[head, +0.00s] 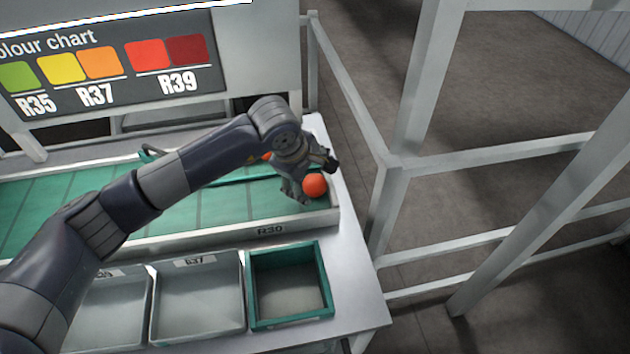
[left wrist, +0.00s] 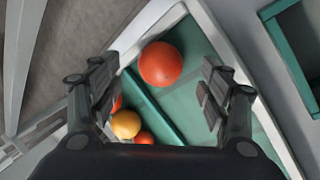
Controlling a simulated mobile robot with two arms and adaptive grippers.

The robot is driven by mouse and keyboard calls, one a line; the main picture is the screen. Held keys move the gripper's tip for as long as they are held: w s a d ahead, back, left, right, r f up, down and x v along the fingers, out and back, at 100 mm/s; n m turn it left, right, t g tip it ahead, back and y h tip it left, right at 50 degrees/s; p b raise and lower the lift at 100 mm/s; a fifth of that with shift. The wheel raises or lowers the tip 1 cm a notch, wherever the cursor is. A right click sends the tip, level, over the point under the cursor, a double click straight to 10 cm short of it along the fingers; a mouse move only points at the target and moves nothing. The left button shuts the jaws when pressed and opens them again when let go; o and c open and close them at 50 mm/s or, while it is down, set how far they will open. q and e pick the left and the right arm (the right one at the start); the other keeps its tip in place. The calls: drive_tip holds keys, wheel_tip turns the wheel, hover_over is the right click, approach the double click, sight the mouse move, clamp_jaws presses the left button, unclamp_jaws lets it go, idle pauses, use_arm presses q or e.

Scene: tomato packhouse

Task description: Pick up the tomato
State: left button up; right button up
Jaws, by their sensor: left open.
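A red-orange tomato (head: 315,185) lies at the right end of the green conveyor belt (head: 222,203), near its end wall. My left gripper (head: 315,178) is beside and above it, with its fingers spread. In the left wrist view the tomato (left wrist: 160,65) lies between and beyond the open fingertips of the left gripper (left wrist: 160,85), not gripped. A yellow-orange tomato (left wrist: 126,124) and parts of red ones (left wrist: 144,138) lie behind a green divider (left wrist: 155,105). In the head view my arm mostly hides these. My right gripper is not in view.
Grey bins (head: 198,337) and a green-rimmed bin (head: 290,323) stand along the front of the table. A colour chart (head: 110,65) is behind the belt. White metal railings (head: 395,165) stand to the right of the table. The table's right edge strip (head: 355,270) is bare.

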sight(312, 181)
use_arm(q)
drive_tip(key=p+x, duration=0.1)
drive_tip(key=x, duration=0.2)
drive_tip(key=shift+w+a+f, duration=0.15)
drive_tip(key=shift+w+f, duration=0.05)
drive_tip(key=shift+f, duration=0.05)
drive_tip(key=shift+w+f, duration=0.1)
drive_tip(key=shift+f, duration=0.1)
drive_tip(key=shift+c, duration=0.6)
drive_tip(key=c, duration=0.7)
drive_tip(key=shift+c, duration=0.2)
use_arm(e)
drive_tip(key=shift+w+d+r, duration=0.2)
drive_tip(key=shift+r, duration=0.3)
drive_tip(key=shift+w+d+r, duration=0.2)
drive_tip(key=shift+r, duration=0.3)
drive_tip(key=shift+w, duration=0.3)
